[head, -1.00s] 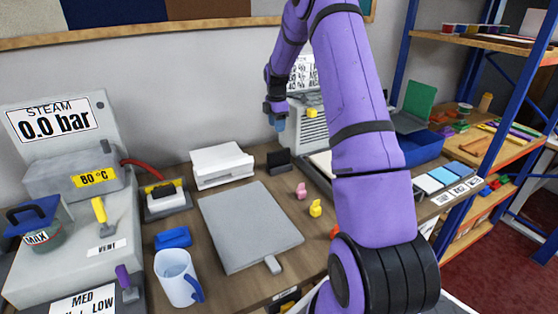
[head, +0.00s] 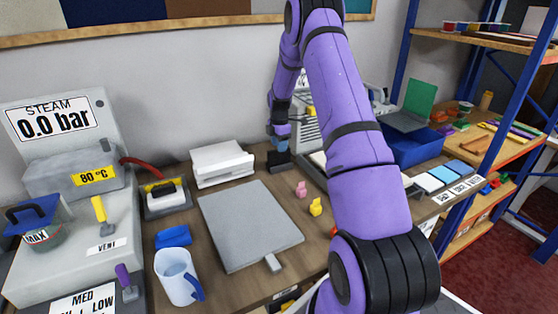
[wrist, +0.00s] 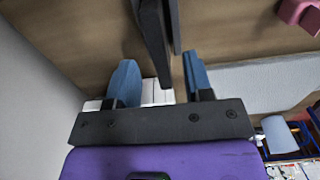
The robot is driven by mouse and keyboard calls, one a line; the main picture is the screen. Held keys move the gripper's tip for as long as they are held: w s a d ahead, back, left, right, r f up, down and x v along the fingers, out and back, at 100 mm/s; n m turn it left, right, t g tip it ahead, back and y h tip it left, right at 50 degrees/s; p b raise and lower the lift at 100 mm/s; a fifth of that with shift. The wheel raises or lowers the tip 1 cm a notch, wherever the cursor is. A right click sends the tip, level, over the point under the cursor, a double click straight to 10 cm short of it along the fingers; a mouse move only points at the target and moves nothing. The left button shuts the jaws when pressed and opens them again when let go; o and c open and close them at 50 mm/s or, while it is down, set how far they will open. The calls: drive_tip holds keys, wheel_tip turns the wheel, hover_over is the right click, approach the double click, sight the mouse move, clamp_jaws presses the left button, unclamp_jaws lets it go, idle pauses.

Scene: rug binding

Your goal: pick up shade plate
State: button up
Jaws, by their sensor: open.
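A small dark upright piece (head: 279,160) stands on the bench behind the grey board; it may be the shade plate, but I cannot be sure. In the wrist view dark upright slabs (wrist: 153,38) show between the fingers, with a narrow gap between them. My gripper (head: 280,143) is just above the dark piece, pointing down, and hides its upper part. My gripper (wrist: 157,62) is open and empty, its two blue fingers apart on either side of the thicker slab's lower end in the picture. I cannot tell whether they touch it.
A white stack (head: 222,166) is left of the dark piece. The grey board (head: 248,225) lies in front. A pink piece (head: 301,189) and a yellow piece (head: 315,207) stand to its right. Blue and white tiles (head: 443,174) lie farther right. A mug (head: 177,277) stands front left.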

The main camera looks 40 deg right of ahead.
sight(279, 159)
drive_tip(key=shift+f, duration=1.6)
clamp_jaws()
